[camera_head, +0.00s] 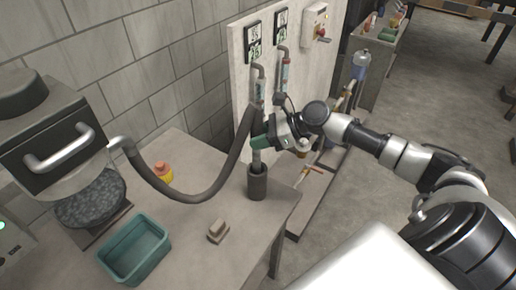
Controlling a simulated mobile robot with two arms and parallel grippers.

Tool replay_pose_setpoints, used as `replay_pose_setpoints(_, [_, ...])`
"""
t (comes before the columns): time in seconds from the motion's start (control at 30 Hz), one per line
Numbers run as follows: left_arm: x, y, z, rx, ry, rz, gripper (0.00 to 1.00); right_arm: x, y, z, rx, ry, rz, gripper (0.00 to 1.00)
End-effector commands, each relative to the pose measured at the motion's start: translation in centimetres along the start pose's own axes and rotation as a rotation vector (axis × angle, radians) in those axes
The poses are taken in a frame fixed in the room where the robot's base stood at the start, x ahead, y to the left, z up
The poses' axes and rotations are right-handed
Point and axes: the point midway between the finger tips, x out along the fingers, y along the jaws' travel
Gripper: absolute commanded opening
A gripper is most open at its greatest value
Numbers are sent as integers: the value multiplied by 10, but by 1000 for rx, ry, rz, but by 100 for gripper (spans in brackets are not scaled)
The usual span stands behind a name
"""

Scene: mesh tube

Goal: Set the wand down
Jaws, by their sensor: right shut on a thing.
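The wand (257,158) has a green grip and a grey shaft, and a dark flexible hose arches from its top to the machine on the left. My right gripper (275,140) is shut on the wand's green grip. The wand stands about upright above a dark cylindrical holder (257,187) near the table's right end. Its lower end is at or inside the holder's mouth; I cannot tell how deep. My left gripper is not in view.
A machine with a bar handle (60,150) stands at left. A panel (300,65) with gauges rises behind the holder.

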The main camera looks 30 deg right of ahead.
Motion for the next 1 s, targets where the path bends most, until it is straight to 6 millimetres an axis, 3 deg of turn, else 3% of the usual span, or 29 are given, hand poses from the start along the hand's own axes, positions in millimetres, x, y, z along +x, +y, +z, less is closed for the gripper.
replay_pose_setpoints(0.13, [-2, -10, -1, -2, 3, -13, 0, 5, -1, -10, 1, -1, -1, 0])
replay_pose_setpoints(0.4, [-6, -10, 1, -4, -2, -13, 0, 19, 0, -41, 1, -1, 0, 0])
replay_pose_setpoints(0.8, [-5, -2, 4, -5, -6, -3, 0, 22, 0, -47, 0, -1, 0, 0])
replay_pose_setpoints(0.83, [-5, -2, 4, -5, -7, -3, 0, 22, 0, -48, 0, 0, 0, 36])
replay_pose_setpoints(1.0, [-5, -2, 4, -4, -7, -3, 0, 22, 0, -47, 0, 0, 0, 60])
